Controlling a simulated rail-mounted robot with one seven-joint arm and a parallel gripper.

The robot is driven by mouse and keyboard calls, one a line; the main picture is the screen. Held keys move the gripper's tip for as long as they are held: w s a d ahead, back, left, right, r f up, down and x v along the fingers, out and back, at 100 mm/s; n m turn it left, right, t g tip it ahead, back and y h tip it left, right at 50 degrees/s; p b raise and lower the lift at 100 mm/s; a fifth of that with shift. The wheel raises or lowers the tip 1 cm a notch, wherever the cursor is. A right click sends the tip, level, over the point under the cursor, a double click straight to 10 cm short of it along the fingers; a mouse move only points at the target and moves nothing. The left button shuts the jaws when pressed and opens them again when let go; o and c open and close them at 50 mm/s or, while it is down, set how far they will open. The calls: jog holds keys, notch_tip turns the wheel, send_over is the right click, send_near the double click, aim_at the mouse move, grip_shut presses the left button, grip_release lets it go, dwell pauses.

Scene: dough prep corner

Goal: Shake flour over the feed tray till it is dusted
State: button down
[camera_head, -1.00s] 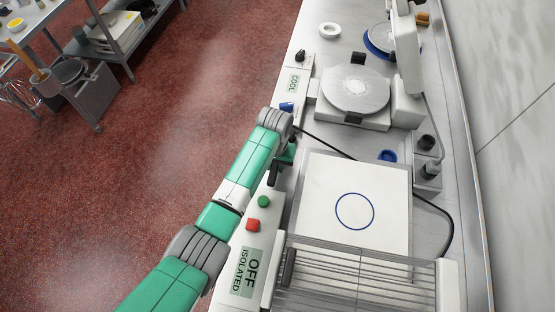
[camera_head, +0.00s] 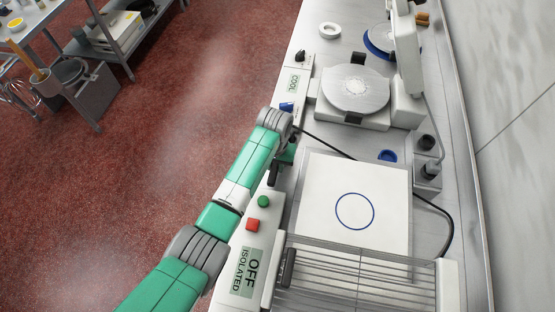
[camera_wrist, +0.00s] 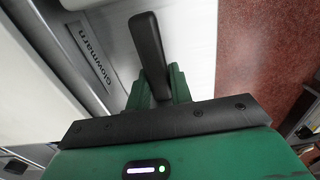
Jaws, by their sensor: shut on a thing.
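The feed tray (camera_head: 318,190) appears to be the flat white board with a blue ring outline (camera_head: 355,211), in front of the wire guard; its surface looks plain white and I cannot make out flour on it. My gripper (camera_head: 286,155) is beside the tray's far left corner, at the left edge of the machine. In the wrist view my gripper (camera_wrist: 158,88) is shut on a black bar-like handle (camera_wrist: 149,45). The handle's dark end (camera_head: 273,173) also shows in the head view. I cannot tell whether it belongs to a shaker or the machine.
The wire guard (camera_head: 360,278) stands at the near end of the tray. A control panel reading OFF ISOLATED (camera_head: 248,272) has red and green buttons. A scale-like unit with a round plate (camera_head: 354,90) and a small blue item (camera_head: 388,156) lie beyond. Open floor is at left.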

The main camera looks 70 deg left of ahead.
jog(key=shift+r+p, duration=5.1)
